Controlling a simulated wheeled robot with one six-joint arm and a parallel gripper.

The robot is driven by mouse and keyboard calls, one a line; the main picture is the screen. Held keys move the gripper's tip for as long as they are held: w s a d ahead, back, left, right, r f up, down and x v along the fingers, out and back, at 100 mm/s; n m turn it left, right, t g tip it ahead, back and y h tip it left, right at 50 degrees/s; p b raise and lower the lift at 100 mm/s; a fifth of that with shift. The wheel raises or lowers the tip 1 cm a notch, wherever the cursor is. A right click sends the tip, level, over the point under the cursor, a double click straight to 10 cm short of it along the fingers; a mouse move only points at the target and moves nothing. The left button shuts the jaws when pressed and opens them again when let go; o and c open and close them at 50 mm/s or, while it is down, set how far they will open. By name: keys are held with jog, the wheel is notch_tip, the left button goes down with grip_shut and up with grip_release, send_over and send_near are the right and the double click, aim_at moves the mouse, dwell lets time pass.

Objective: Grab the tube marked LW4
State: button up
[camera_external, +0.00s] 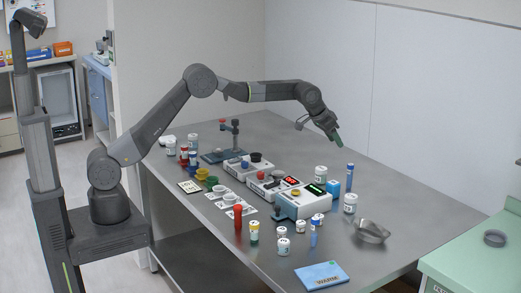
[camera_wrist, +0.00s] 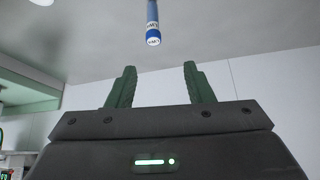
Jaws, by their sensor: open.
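My gripper (camera_external: 335,138) is held in the air above the far right of the steel table. Its two green fingers (camera_wrist: 160,66) are apart with nothing between them in the wrist view. A slim blue tube (camera_wrist: 153,22) with a white label band shows beyond the fingertips in the wrist view. The lettering is too small to read with certainty. A slim blue tube (camera_external: 349,177) stands upright below my gripper in the external view and looks like the same one. Another blue tube (camera_external: 313,235) stands near the front right; its marking cannot be read.
A metal bowl (camera_external: 372,232) is in front. The table's far right is clear.

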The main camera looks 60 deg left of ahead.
notch_tip(320, 180, down, 4)
jog(key=p, duration=0.2)
send_near(350, 176)
jog(key=w+f, duration=0.3)
jog(key=f, duration=0.1)
jog(key=shift+w+a, duration=0.1)
jog(key=shift+a, duration=0.25)
jog(key=x, duration=0.1)
jog(key=p+x, duration=0.1)
jog(key=x, duration=0.1)
jog(key=shift+s+f, duration=0.25)
jog(key=shift+f, duration=0.1)
jog(key=shift+p+x, duration=0.3)
jog(key=shift+x, duration=0.65)
grip_shut()
